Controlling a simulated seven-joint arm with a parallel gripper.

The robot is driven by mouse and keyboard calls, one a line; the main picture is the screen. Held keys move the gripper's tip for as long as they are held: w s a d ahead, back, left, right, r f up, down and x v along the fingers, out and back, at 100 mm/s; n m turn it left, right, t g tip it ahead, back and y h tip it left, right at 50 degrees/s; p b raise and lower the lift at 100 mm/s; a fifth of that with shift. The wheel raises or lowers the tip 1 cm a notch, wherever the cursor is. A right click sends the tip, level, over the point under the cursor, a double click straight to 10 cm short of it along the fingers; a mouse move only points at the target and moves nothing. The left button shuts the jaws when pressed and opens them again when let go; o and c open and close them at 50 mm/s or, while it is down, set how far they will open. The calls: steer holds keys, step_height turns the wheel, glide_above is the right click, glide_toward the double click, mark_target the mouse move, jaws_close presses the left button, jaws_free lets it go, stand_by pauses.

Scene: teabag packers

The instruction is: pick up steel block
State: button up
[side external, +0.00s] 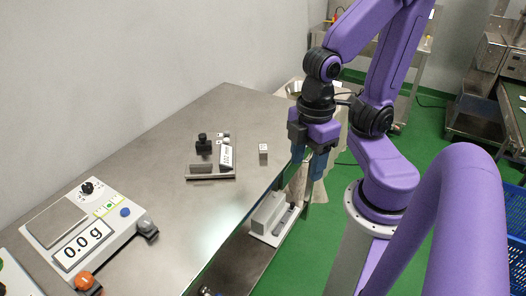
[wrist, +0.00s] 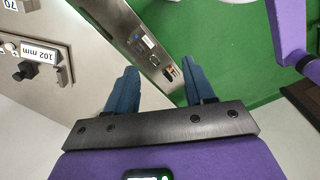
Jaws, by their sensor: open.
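A small grey steel block (side external: 263,155) with a pale label on top stands on the steel table, right of the measuring fixture, in the side view. In the wrist view, a block with a label reading 70 (wrist: 9,5) is cut off at the top left corner; it looks like the same block. My gripper (side external: 307,161) is open and empty, its blue fingers pointing down beside the table's right edge, right of the block and apart from it. In the wrist view the fingers (wrist: 160,82) are spread, with the table edge and green floor beyond.
The measuring fixture (side external: 207,178) with a black knob and a 102 mm display lies left of the block. A scale (side external: 62,222) reading 0.0 g stands at the front left. The table (side external: 170,130) is bare around the block. A lower shelf (side external: 240,266) holds a grey device.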

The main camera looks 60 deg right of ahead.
mark_target(263, 146)
steer(key=w+d+f+n+t+h, duration=0.2)
steer(key=w+d+f+n+h, duration=0.2)
steer(key=w+d+f, duration=0.4)
steer(key=w+d+f+n+t+h, duration=0.3)
steer(key=w+d+f+n, duration=0.1)
steer(key=w+d+f, duration=0.3)
steer(key=w+d+f+n+t+h, duration=0.2)
steer(key=w+d+f+n+h, duration=0.2)
steer(key=w+d+f, duration=0.4)
steer(key=shift+w+d+f+h, duration=0.35)
steer(key=shift+w+d, duration=0.15)
steer(key=shift+w, duration=0.2)
steer(key=shift+x, duration=2.65)
steer(key=shift+f, duration=0.15)
jaws_close()
